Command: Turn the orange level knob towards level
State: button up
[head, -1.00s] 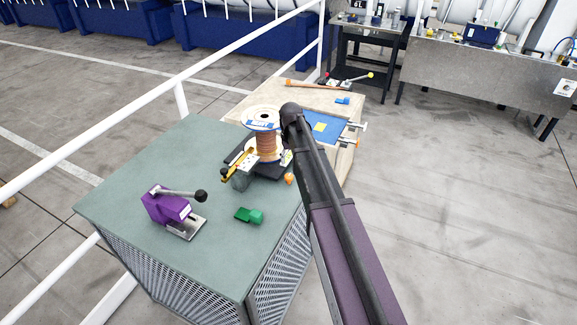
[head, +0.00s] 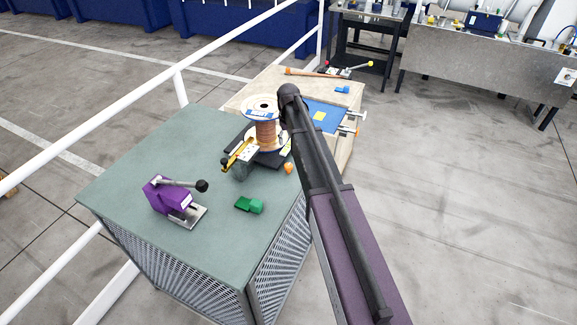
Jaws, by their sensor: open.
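The orange level knob (head: 288,168) is small and sits at the right edge of the green-topped cabinet (head: 150,165), at the near right corner of the dark spool carousel base (head: 268,160). A spool of copper-coloured wire (head: 266,133) with white flanges stands upright on that base. My arm comes in from the lower right and passes just right of the knob, up to a dark joint beside the spool. My gripper cannot be made out, so its place relative to the knob does not show. Any marking on the knob is too small to read.
A purple lever device (head: 168,197) and a green block (head: 250,205) stand on the cabinet's near part. A yellow piece (head: 236,155) is left of the spool. A wooden bench (head: 250,88) with a blue mat adjoins behind. A white railing (head: 130,105) runs along the left.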

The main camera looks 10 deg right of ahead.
aim_at(288, 165)
jog(key=shift+f+b, duration=6.35)
jog(key=shift+f, duration=0.2)
jog(key=c, duration=0.9)
